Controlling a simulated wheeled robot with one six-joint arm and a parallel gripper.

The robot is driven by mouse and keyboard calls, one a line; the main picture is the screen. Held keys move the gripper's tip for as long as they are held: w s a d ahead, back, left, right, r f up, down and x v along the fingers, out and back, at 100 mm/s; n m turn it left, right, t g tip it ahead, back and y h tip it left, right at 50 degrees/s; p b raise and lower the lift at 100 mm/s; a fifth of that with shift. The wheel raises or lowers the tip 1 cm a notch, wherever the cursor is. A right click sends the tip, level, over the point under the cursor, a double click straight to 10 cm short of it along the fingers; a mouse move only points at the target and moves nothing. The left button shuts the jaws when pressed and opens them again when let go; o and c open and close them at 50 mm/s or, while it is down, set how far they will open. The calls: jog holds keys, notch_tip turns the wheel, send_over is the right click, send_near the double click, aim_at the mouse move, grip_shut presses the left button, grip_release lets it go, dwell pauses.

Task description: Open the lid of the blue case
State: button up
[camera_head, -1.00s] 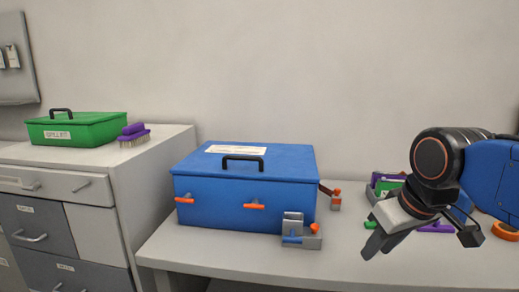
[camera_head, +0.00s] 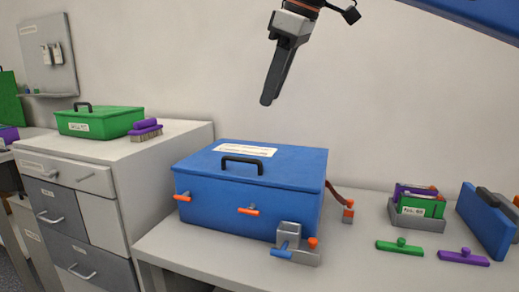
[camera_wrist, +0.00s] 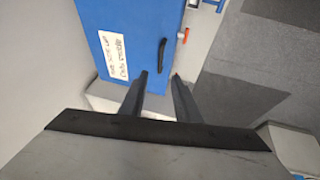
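The blue case (camera_head: 245,200) sits on the table with its lid (camera_head: 295,163) shut. A black handle (camera_head: 241,161) stands at the lid's front edge, beside a white label (camera_head: 246,150). Two orange latches (camera_head: 183,197) (camera_head: 248,211) are on the case's front. My gripper (camera_head: 266,102) is in the air above the case, pointing down and apart from it. In the wrist view the two fingers (camera_wrist: 160,82) are spread with nothing between them, and the case lid (camera_wrist: 135,35), label and handle (camera_wrist: 163,57) show ahead of them.
A grey fixture with orange and blue knobs (camera_head: 290,245) stands against the case's front right corner. A red-brown strap with an orange end (camera_head: 347,212) is right of the case. Green (camera_head: 400,247) and purple (camera_head: 463,257) pieces lie further right. A green box (camera_head: 100,122) and purple brush (camera_head: 146,130) are on the left cabinet.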

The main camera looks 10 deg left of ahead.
aim_at(245, 160)
jog(key=shift+n, duration=0.3)
jog(key=x, duration=0.5)
jog(key=a+x, duration=0.1)
jog(key=x, duration=1.1)
jog(key=shift+s+a+r, duration=0.1)
jog(key=shift+a+r, duration=0.05)
jog(key=shift+a, duration=0.05)
grip_shut()
